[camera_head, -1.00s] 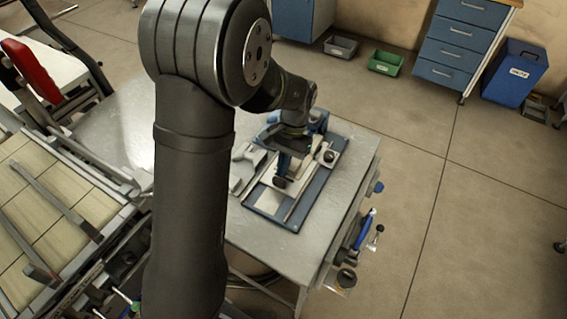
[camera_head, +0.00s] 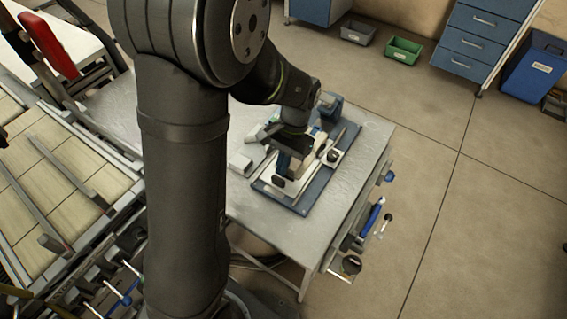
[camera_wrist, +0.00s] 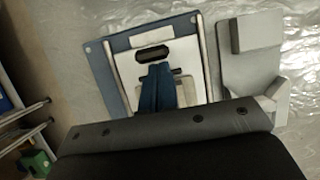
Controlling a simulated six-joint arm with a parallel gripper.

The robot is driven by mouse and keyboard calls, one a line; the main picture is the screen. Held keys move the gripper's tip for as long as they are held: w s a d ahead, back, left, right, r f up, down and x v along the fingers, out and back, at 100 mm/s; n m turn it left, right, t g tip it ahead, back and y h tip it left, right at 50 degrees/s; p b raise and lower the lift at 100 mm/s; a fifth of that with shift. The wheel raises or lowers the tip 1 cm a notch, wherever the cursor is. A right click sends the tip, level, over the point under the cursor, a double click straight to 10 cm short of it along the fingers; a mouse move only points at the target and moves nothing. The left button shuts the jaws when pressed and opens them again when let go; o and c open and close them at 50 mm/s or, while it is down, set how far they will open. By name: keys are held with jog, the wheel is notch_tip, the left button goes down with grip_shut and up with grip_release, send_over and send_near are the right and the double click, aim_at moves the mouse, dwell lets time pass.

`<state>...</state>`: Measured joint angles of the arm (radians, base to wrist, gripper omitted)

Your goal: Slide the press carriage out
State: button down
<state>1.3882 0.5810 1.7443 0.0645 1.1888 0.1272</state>
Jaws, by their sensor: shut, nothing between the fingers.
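The press stands on a blue base plate (camera_head: 304,206) on the grey bench in the head view. In the wrist view, the carriage (camera_wrist: 130,72) shows a dark slotted handle (camera_wrist: 152,53). My gripper (camera_wrist: 157,70) has its blue fingers together and empty, over the carriage just beside this handle. I cannot tell whether they touch it. The head view shows my gripper (camera_head: 283,165) low over the press, partly hiding it.
A grey fixture (camera_wrist: 250,55) stands close beside the press. The bench (camera_head: 270,228) has bare room at its near edge. Tools such as a blue-handled one (camera_head: 371,217) hang at its right side. A slatted table (camera_head: 45,185) is at the left.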

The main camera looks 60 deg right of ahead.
jog(key=v, duration=1)
notch_tip(320, 180, up, 8)
dwell(1.4)
jog(key=s+a+r, duration=0.1)
jog(key=a+r, duration=0.3)
jog(key=r, duration=0.1)
dwell(4.7)
